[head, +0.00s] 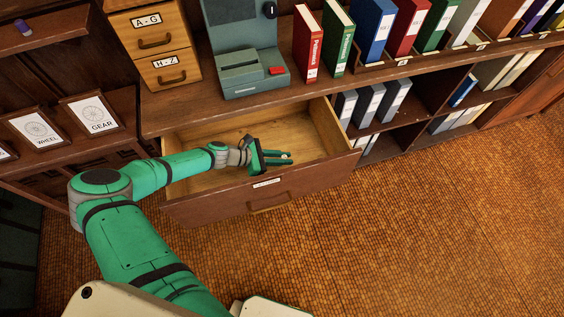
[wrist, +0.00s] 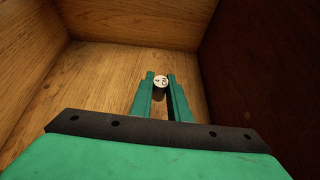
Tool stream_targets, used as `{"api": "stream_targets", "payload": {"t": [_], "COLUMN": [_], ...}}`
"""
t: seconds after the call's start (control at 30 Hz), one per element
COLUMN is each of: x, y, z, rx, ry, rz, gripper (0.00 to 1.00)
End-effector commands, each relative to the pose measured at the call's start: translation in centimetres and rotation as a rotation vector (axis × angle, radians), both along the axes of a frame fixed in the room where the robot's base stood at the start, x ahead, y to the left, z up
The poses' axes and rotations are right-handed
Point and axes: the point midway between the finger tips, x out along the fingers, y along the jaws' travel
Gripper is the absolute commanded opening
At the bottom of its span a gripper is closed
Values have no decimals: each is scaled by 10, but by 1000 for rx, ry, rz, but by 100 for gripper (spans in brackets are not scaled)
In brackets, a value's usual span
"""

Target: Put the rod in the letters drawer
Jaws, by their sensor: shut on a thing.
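The letters drawer (head: 230,200) is pulled open below the counter, with a small label and a handle on its front. My gripper (head: 290,158) is over the open drawer, near its front panel. In the wrist view my gripper (wrist: 161,82) is shut on the rod (wrist: 161,81), whose pale round end shows between the fingertips. The wooden drawer floor (wrist: 110,75) and walls surround it in that view. The rest of the rod is hidden, and I cannot tell whether it touches the floor. The drawer label is too small to read.
A grey-green machine (head: 245,65) with a red button stands on the counter, beside red (head: 308,42) and green (head: 338,38) binders. A cabinet with A-G and H-Z drawers (head: 155,45) is at the left. The drawer's right part is clear.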

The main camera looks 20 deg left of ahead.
Motion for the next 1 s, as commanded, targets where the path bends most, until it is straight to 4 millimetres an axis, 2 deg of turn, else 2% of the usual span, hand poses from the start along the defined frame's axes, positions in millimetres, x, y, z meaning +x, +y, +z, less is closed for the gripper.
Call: {"api": "stream_targets", "payload": {"t": [0.13, 0.4, 0.8, 0.83, 0.87, 0.9, 1.0], "x": [0, 1, 2, 2, 2, 2, 2], "y": [3, -5, -5, -5, -5, -4, -4], "z": [-12, -45, -48, -48, -48, -48, -48], "rx": [2, 2, 1, 2, 2, 2, 2], "ry": [1, 1, 0, -1, 1, 1, 0], "rz": [6, -7, -7, -8, -7, -7, -6], "gripper": [0, 0, 0, 23, 30, 34, 34]}}
